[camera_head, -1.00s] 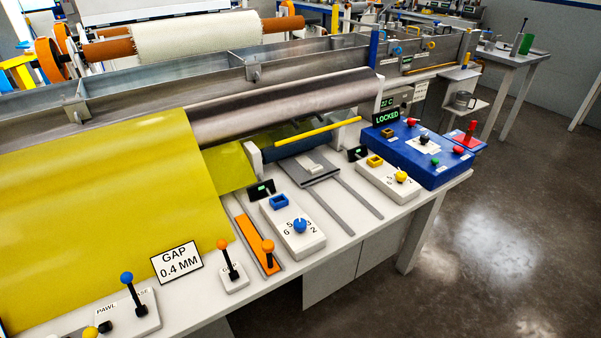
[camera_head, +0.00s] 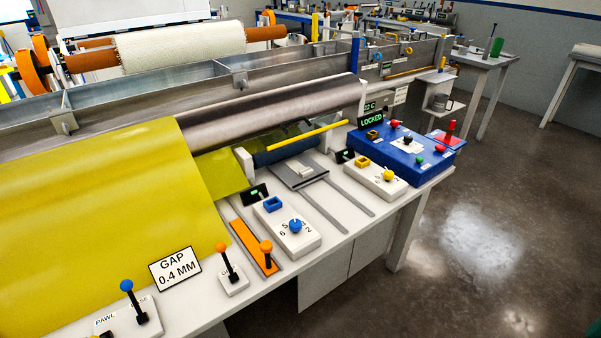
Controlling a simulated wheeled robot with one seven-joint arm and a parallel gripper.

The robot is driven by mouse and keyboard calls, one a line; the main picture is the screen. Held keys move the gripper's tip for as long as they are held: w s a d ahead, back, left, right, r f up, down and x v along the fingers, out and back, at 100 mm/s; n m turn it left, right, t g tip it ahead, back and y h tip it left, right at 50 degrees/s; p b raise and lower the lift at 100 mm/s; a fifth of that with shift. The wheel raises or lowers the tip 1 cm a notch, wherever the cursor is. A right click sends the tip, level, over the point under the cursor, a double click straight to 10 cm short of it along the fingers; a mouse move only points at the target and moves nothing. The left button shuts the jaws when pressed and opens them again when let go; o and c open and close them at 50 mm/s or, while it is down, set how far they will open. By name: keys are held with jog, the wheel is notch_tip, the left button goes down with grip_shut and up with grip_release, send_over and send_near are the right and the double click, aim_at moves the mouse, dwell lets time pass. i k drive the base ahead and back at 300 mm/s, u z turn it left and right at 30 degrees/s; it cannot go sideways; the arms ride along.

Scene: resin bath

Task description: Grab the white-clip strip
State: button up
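I cannot make out a strip with a white clip for certain. A small white block (camera_head: 306,172) sits on a grey sliding plate (camera_head: 290,180) between two rails, but I cannot tell whether it is a clip. Small blue and orange round fittings (camera_head: 407,49) are on the far end of the metal trough (camera_head: 300,62), too small to tell what they hold. My gripper is not in view.
The white bench (camera_head: 345,235) carries a yellow sheet (camera_head: 90,210), a blue control box (camera_head: 400,158) under a LOCKED display (camera_head: 371,122), knob panels and levers. Open floor (camera_head: 480,240) lies to the right. A green thing (camera_head: 595,329) shows at the bottom right corner.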

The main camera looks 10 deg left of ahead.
aim_at(302, 172)
jog(key=i, duration=1)
